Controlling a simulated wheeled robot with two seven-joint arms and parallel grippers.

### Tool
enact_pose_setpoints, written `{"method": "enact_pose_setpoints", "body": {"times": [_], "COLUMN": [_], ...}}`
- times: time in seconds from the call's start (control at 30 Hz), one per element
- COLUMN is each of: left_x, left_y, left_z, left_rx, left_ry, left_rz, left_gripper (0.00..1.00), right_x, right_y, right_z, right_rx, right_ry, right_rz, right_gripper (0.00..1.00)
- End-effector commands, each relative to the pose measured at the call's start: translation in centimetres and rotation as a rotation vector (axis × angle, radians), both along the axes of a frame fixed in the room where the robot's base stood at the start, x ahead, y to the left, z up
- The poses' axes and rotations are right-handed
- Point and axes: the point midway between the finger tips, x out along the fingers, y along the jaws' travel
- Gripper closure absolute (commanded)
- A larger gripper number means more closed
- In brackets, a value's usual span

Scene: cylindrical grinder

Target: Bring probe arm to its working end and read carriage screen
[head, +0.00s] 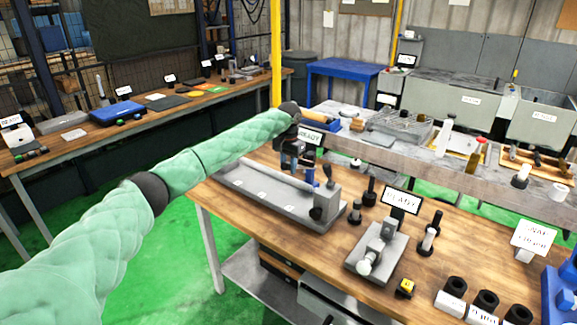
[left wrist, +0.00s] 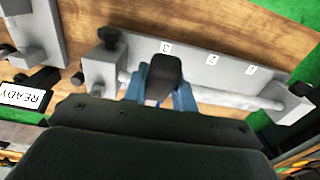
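A grey fixture (head: 283,194) lies along the left of the wooden bench. Its long bed (left wrist: 218,52) carries tags 3, 2 and 1, with a pale rod alongside. My left gripper (head: 308,172) is over the fixture, behind the rod. In the left wrist view, its blue fingers (left wrist: 163,92) flank a black handle (left wrist: 166,70) near tag 3, with no gap showing. The handle's lower part is hidden. A screen (head: 310,137) behind my gripper reads READY. Another READY screen (head: 402,199) stands at a smaller grey fixture (head: 377,250). My right gripper is not in view.
Black posts (head: 370,192) stand between the fixtures. A grey shelf (head: 430,178) with tools runs behind. Bare wood shows near the bench's front left edge.

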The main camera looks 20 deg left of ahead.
Motion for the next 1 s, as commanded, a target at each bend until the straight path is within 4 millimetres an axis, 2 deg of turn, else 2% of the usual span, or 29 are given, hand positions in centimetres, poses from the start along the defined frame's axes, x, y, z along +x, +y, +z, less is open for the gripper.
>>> {"method": "enact_pose_setpoints", "body": {"times": [0.03,0.1,0.47,0.63,0.73,1.0], "left_x": [0.0,0.0,-0.4,-1.1,-1.5,-2.4], "left_y": [0.0,0.0,0.2,0.5,0.6,0.9], "left_z": [0.0,0.0,-0.8,-2.4,-3.6,-7.1], "left_rx": [0.0,0.0,-0.011,-0.036,-0.056,-0.11], "left_ry": [0.0,0.0,-0.031,-0.096,-0.15,-0.299], "left_rz": [0.0,0.0,0.0,0.001,0.001,0.0], "left_gripper": [0.86,1.0,1.0,1.0,1.0,1.0], "right_x": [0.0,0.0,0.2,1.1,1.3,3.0], "right_y": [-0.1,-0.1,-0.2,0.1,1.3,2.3], "right_z": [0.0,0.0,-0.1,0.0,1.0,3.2], "right_rx": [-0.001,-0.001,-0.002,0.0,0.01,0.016], "right_ry": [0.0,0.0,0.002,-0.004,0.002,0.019], "right_rz": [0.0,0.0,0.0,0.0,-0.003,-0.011], "right_gripper": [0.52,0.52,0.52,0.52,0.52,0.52]}}
